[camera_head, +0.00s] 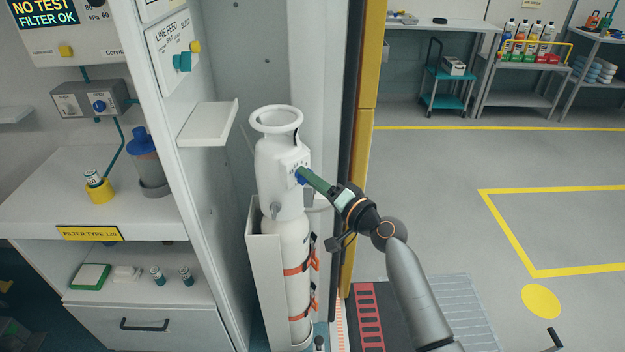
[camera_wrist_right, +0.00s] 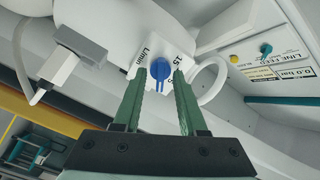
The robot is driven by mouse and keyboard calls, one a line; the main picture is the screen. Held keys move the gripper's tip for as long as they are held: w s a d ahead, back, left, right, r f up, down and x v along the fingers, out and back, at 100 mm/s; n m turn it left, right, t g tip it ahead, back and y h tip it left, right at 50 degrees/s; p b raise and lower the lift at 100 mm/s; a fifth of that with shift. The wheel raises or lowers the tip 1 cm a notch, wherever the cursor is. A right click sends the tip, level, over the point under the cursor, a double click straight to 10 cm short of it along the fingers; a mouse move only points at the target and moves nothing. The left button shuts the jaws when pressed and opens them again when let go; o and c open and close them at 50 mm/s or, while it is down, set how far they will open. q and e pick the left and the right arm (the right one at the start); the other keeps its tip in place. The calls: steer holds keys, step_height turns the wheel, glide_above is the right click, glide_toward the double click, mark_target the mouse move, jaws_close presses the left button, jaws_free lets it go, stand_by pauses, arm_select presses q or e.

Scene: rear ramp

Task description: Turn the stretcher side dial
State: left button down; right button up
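A white gas cylinder (camera_head: 291,240) stands upright in a white holder, held by orange straps. A blue dial (camera_wrist_right: 161,69) sits on a white plate (camera_wrist_right: 170,54) marked "L/min" and "15" on its upper body. In the head view the dial (camera_head: 300,175) is partly hidden by my right gripper (camera_head: 305,174). In the right wrist view my green fingers (camera_wrist_right: 160,74) are apart, one on each side of the dial, with visible gaps. I cannot tell how far the tips reach past it. No stretcher can be made out. My left gripper is not in view.
A small white shelf (camera_head: 207,123) juts out left of the cylinder. A grey box with another blue knob (camera_head: 99,106) is on the left wall. A yellow-edged post (camera_head: 366,130) stands close to my right arm. Open floor (camera_head: 440,220) lies to the right.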

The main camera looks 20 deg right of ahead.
steer(key=b+v, duration=0.1)
steer(key=v, duration=1.1)
steer(key=shift+s, duration=0.25)
steer(key=s+a+f+n+g+h+p, duration=0.15)
steer(key=s+f, duration=0.25)
steer(key=f, duration=0.4)
steer(key=s+a+f+n+g+h+p, duration=0.1)
steer(key=s+f+n+g+h, duration=0.15)
steer(key=s+f, duration=0.35)
steer(key=s+a+f+n+g+p, duration=0.1)
steer(key=s+a+f+n, duration=0.1)
steer(key=s+f, duration=0.3)
steer(key=s+a+f+n+g+h+p, duration=0.1)
steer(key=s+a+f+n+g, duration=0.1)
steer(key=s, duration=0.5)
step_height(320, 180, down, 3)
steer(key=shift+r+n, duration=0.15)
steer(key=shift+n, duration=0.65)
